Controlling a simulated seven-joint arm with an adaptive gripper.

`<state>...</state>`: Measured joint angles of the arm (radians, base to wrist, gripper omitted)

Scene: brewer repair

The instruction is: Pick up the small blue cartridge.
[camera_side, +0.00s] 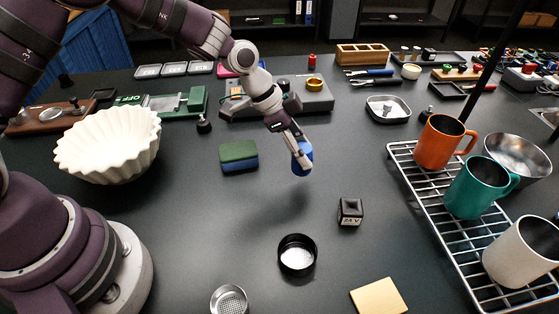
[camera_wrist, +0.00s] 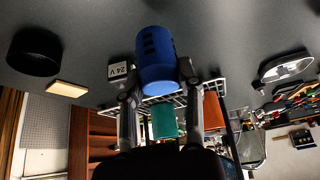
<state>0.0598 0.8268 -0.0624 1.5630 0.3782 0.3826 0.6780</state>
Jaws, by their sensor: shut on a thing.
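The small blue cartridge (camera_side: 303,158) is held by my gripper (camera_side: 299,154) above the dark table, with a shadow on the table below it. In the wrist view the blue cartridge (camera_wrist: 156,62) sits between the two fingers of my gripper (camera_wrist: 157,84), one finger on each side of it. Dark slots show on its side. My gripper is shut on it, and it appears clear of the table.
A green-and-blue sponge (camera_side: 239,157) lies left of my gripper. A black 24 V block (camera_side: 350,212), a black cup with white contents (camera_side: 297,254) and a tan pad (camera_side: 379,297) stand nearer the front. Mugs stand on a wire rack (camera_side: 437,217) at right.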

